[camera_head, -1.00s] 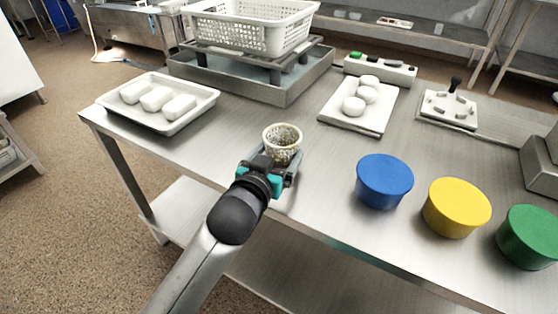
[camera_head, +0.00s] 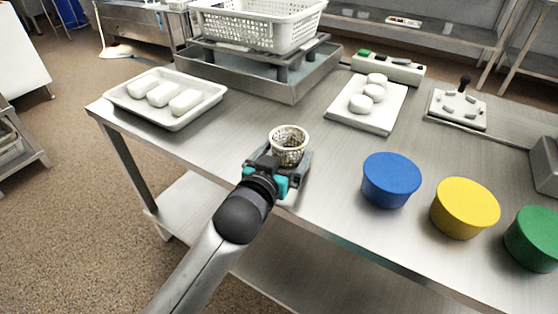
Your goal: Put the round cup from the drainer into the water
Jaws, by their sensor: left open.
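A small round perforated cup (camera_head: 289,140), pale and open at the top, stands upright near the front edge of the metal table in the head view. My left gripper (camera_head: 281,163) is open at the near side of the cup. The fingers partly hide its lower part, so I cannot tell whether they touch it. A grey flat piece, possibly the drainer, shows partly beneath the gripper. The water shows bluish in a metal basin (camera_head: 295,92) at the back of the table. My right gripper is not in view.
A large white perforated basket (camera_head: 262,32) stands on a rack over the basin. A white tray (camera_head: 205,107) with white blocks is at left. A board (camera_head: 372,125) with round white pieces, and blue (camera_head: 391,181), yellow (camera_head: 465,208) and green (camera_head: 535,240) tubs are at right.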

